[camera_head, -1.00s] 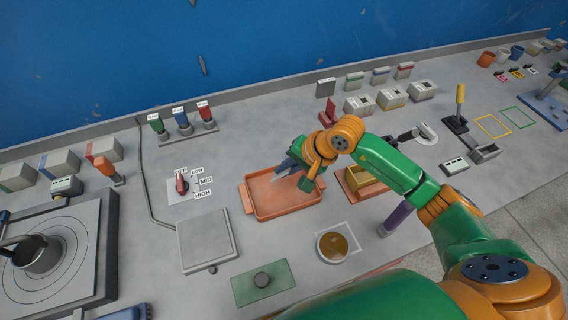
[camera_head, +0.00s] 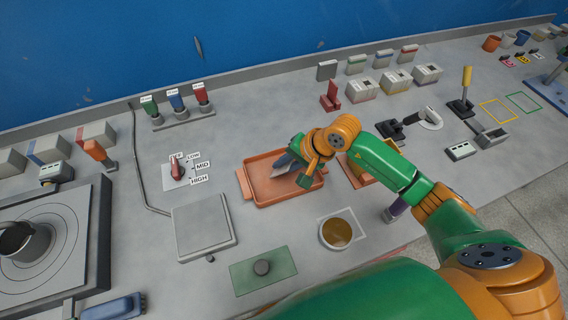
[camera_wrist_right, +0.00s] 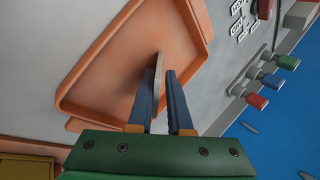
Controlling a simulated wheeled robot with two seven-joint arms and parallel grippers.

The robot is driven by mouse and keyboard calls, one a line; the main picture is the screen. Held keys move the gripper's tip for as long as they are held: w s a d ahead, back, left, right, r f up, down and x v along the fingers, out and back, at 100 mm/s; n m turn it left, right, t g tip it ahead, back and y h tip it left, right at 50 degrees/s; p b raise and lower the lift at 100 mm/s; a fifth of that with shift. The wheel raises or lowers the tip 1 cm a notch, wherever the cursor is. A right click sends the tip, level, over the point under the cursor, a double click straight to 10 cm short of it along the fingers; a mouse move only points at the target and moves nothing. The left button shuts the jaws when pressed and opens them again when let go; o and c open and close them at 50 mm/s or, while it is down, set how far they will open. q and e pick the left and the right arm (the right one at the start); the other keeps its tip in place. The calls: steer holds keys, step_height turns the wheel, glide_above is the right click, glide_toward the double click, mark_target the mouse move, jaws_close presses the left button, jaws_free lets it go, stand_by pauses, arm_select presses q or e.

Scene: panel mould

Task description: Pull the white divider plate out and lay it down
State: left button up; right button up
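My right gripper (camera_head: 284,163) points down into the orange tray (camera_head: 247,190). In the right wrist view its two blue fingers (camera_wrist_right: 160,85) stand apart. The divider plate (camera_wrist_right: 158,66) shows there as a thin pale grey strip between the fingers, against or close to the left finger, with a gap to the right finger. Its lower end is over or on the tray floor; I cannot tell if it touches. In the head view the hand largely hides it. An orange-rimmed mould with a yellowish inside (camera_head: 358,170) is partly hidden behind my right arm. My left gripper is out of view.
A grey square plate (camera_head: 203,226) stands left of the tray. A red-knobbed dial (camera_head: 177,172) is at the left. Several small boxes line the back.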

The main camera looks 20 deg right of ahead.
steer(key=shift+o, duration=1.3)
